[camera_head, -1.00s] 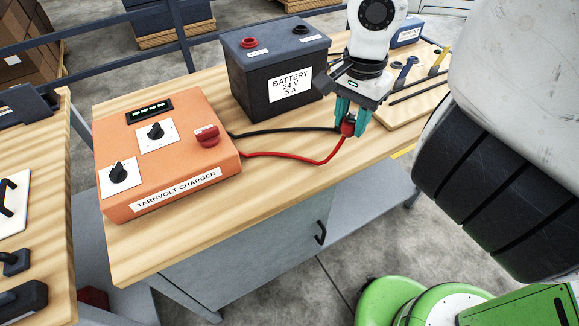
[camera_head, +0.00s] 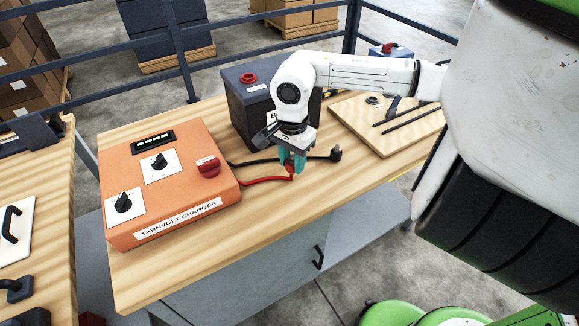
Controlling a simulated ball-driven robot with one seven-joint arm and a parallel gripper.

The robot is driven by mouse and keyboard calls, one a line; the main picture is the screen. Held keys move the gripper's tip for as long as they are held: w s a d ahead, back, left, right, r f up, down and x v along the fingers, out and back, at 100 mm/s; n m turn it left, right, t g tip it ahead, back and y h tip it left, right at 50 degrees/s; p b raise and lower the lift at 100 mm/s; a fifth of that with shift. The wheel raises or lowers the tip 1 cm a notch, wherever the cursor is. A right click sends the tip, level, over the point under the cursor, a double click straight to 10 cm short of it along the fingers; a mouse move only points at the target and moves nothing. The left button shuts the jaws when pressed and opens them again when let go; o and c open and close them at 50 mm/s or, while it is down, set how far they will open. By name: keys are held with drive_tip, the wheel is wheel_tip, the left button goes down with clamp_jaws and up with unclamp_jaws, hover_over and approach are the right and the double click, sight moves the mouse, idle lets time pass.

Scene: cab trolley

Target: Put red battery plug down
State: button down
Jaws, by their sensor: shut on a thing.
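The red battery plug (camera_head: 290,169) is at the end of the red cable (camera_head: 262,181) that runs from the orange charger (camera_head: 165,185). My gripper (camera_head: 292,161) has teal fingers pointing down and is shut on the red plug, low over the wooden bench top (camera_head: 300,205). I cannot tell whether the plug touches the wood. The black plug (camera_head: 335,154) lies on the bench to the right of my gripper, on its black cable. The dark battery (camera_head: 243,110) stands behind, with its red terminal (camera_head: 248,78) visible; my arm hides its label and right side.
A wooden board (camera_head: 385,140) with dark tools lies on the bench to the right. A second bench (camera_head: 55,215) with handles stands at the left. A blue railing (camera_head: 195,62) runs behind. The front right of the bench top is clear.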

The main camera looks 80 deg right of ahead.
sight(289, 169)
drive_tip(key=shift+w+f, duration=0.2)
drive_tip(key=shift+f, duration=0.05)
drive_tip(key=f, duration=0.3)
drive_tip(key=shift+w+d, duration=0.15)
drive_tip(key=shift+w, duration=0.05)
drive_tip(key=shift+f, duration=0.3)
drive_tip(key=shift+f, duration=0.15)
drive_tip(key=c, duration=0.7)
unclamp_jaws()
drive_tip(key=shift+c, duration=0.2)
